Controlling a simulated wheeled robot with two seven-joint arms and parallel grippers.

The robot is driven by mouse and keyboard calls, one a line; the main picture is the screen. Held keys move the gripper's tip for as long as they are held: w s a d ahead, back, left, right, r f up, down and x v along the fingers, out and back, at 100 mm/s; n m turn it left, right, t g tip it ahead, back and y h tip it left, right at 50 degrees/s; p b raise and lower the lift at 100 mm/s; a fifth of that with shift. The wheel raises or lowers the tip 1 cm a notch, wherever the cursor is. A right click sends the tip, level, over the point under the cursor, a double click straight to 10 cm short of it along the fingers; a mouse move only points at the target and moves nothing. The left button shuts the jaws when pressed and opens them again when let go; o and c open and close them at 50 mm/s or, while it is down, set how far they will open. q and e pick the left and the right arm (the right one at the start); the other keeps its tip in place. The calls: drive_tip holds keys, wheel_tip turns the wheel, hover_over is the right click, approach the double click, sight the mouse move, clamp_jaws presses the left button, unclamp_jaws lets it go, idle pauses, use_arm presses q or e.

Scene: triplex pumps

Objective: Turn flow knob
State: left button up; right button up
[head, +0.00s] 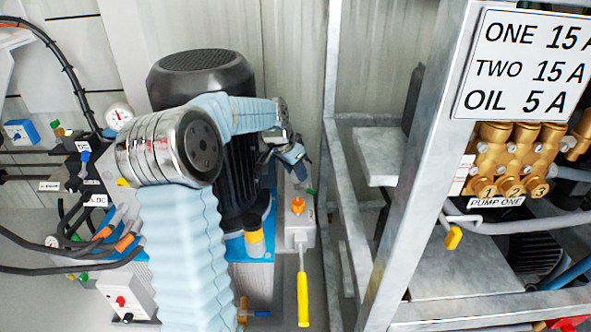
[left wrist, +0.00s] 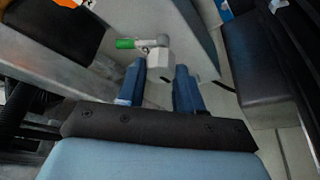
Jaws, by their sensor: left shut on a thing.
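My left gripper (head: 300,168) reaches past the far side of the black motor, above a grey box. In the left wrist view its two blue fingers are shut on a small pale grey knob-like block (left wrist: 160,59), one on each side. A green-tipped lever (left wrist: 125,43) sticks out to the left of this block. In the head view the green tip (head: 311,191) shows just below the fingers, and the arm and gripper hide the block. No label shows which part is the flow knob. My right gripper is in neither view.
The grey box (head: 301,236) carries an orange knob (head: 297,205), with a yellow-handled lever (head: 303,299) below. The black motor (head: 201,73) stands left of the gripper. A metal frame (head: 335,170) stands close on the right, with brass pump heads (head: 512,162) behind it.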

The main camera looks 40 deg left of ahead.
use_arm(q)
drive_tip(key=o, duration=1)
drive_tip(key=shift+o, duration=0.2)
drive_tip(key=p+v, duration=0.2)
drive_tip(key=v, duration=1.1)
drive_tip(key=shift+s+r, duration=0.2)
drive_tip(key=shift+r, duration=0.2)
